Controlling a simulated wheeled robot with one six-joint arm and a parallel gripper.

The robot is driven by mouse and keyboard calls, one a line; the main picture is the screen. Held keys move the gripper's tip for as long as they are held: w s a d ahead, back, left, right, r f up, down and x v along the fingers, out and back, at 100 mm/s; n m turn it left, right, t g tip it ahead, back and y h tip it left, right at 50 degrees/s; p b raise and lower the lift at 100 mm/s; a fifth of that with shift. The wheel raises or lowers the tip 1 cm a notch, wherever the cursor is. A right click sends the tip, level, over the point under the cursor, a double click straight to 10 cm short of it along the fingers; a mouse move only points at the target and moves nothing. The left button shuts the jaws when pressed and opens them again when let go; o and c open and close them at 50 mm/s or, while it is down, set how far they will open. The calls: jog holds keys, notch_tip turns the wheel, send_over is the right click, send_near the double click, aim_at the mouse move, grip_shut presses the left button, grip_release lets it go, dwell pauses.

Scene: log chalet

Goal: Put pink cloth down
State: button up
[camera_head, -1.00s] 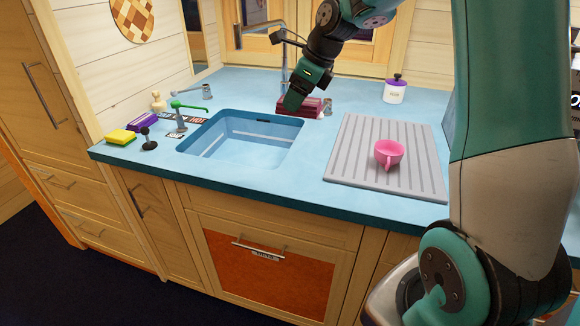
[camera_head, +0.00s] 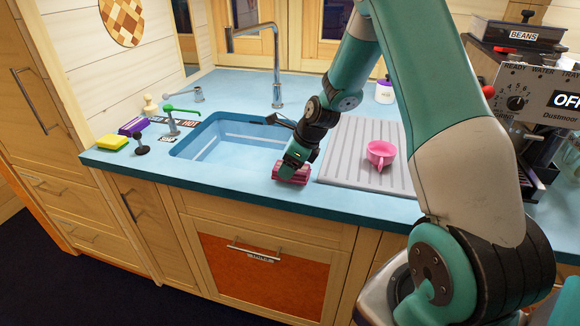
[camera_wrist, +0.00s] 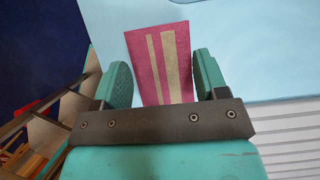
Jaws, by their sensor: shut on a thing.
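My gripper (camera_head: 293,165) is shut on the pink cloth (camera_head: 291,175), at the front right corner of the sink. In the wrist view, the cloth (camera_wrist: 158,55) is a flat pink piece with pale stripes, held between the two green fingers of my gripper (camera_wrist: 163,78). The cloth is at or just above the blue counter (camera_head: 240,186); I cannot tell whether it touches. My gripper hides part of it in the head view.
The blue sink (camera_head: 215,155) is just left of my gripper. A grey ridged drainboard (camera_head: 350,172) with a pink cup (camera_head: 381,153) is to the right. A yellow sponge (camera_head: 113,144) and a black-knobbed item (camera_head: 140,144) stand at the left. The counter's front edge is close.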

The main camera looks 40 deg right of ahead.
jog(key=shift+f, duration=0.6)
jog(key=o, duration=1.1)
jog(key=shift+f, duration=0.1)
